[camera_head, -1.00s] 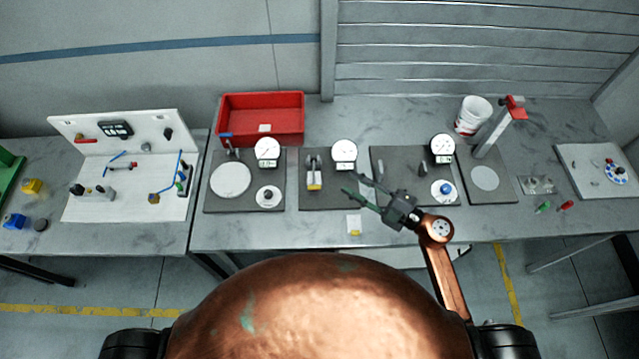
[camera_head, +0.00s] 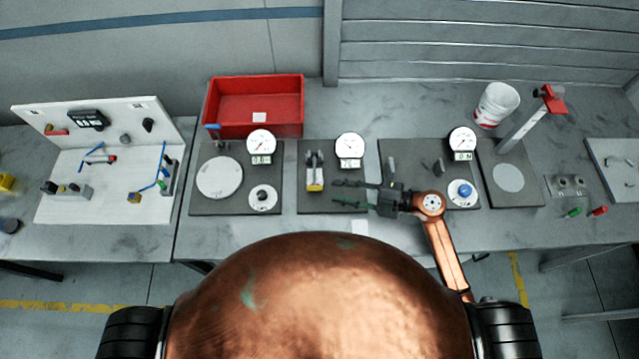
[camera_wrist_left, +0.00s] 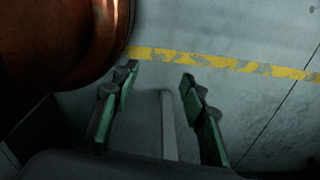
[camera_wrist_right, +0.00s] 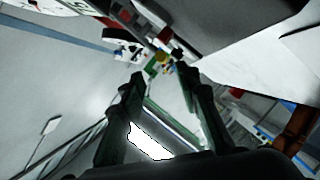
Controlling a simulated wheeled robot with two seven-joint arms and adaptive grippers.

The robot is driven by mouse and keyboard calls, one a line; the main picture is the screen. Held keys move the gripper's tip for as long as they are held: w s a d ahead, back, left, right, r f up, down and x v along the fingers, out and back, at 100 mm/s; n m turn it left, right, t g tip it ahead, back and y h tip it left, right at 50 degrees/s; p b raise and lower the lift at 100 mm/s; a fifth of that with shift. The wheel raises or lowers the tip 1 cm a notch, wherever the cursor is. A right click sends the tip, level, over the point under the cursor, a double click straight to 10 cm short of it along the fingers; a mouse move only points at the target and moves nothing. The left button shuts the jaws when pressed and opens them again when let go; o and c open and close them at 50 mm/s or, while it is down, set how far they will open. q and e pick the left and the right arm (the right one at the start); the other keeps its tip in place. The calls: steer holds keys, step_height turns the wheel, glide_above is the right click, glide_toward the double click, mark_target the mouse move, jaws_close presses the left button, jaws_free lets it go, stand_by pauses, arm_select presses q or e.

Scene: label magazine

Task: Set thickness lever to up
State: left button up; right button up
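No part in the head view is plainly marked as the thickness lever. A small upright silver fixture with a yellow block at its foot (camera_head: 315,172) stands on the middle dark board (camera_head: 311,205), beside a round dial gauge (camera_head: 350,147). Any lever position there is too small to read. My right gripper (camera_head: 337,192) is open and empty, its fingers pointing left just right of the yellow block, apart from it in the picture. It also shows open in the right wrist view (camera_wrist_right: 158,76). My left gripper (camera_wrist_left: 158,80) is open and empty above the floor, outside the head view.
A dark board with another dial gauge (camera_head: 461,140) and a blue knob (camera_head: 464,189) lies to the right. A left board carries a gauge (camera_head: 261,143) and white discs. A red bin (camera_head: 258,83) stands behind. A white bucket (camera_head: 496,105) and post (camera_head: 524,128) stand right.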

mark_target(324, 189)
steer(key=shift+w+f, duration=0.15)
steer(key=shift+f, duration=0.35)
steer(key=shift+w+a, duration=0.2)
steer(key=shift+a, duration=0.1)
steer(key=shift+x, duration=3.45)
steer(key=shift+f, duration=0.1)
steer(key=shift+c, duration=0.4)
jaws_close()
